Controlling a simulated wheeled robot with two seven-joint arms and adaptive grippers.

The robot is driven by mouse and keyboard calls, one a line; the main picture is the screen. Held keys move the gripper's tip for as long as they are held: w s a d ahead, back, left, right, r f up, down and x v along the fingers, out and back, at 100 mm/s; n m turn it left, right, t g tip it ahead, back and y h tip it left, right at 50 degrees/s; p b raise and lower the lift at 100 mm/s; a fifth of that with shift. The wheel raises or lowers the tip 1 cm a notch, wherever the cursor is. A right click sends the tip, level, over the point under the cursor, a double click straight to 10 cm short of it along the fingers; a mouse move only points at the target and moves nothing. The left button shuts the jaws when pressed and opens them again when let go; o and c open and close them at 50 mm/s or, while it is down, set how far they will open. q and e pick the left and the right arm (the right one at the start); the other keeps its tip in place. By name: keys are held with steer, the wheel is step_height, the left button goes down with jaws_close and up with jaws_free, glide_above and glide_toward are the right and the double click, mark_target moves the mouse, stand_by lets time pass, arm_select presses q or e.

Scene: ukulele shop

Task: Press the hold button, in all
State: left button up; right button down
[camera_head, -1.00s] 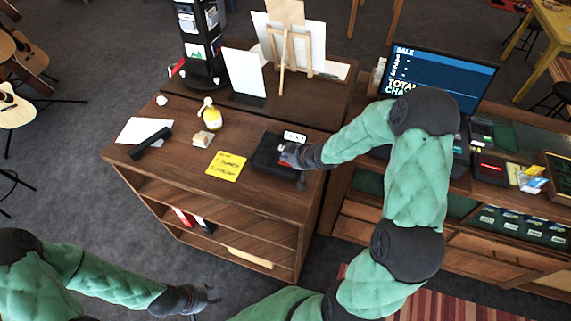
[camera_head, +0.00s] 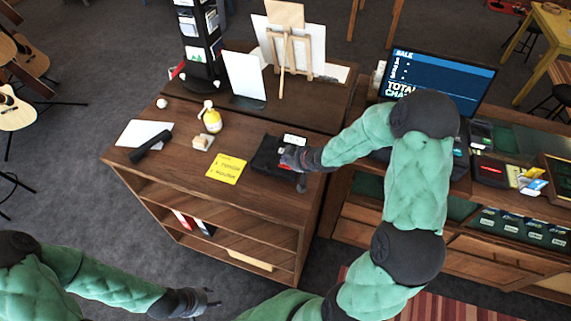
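A dark box-like device (camera_head: 264,158) lies on the wooden counter, with a small white label or display (camera_head: 294,141) at its back edge. A bit of red shows by the fingers on it. I cannot make out a hold button; the hand may cover it. My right gripper (camera_head: 285,162) is over the device's right part, touching or just above it; its fingers are too small to tell open from shut. My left gripper (camera_head: 212,298) is low in front of the counter, away from the device, with its fingers apart and empty.
On the counter (camera_head: 255,195) are a yellow note (camera_head: 227,169), a yellow bottle (camera_head: 211,121), a small pale block (camera_head: 203,142) and a black roll on white paper (camera_head: 136,133). Behind stand a white panel (camera_head: 244,75) and an easel. A monitor (camera_head: 438,80) is at right.

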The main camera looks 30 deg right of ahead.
mark_target(286, 166)
steer(key=shift+f, duration=0.15)
steer(key=shift+f+b, duration=0.25)
steer(key=shift+b, duration=0.05)
steer(key=shift+f+b, duration=0.35)
steer(key=shift+f, duration=0.1)
stand_by(1.0)
steer(key=shift+r, duration=0.1)
steer(key=shift+r+p, duration=0.8)
steer(key=shift+p, duration=0.1)
steer(key=shift+r, duration=0.1)
step_height(286, 166, up, 5)
steer(key=p, duration=0.5)
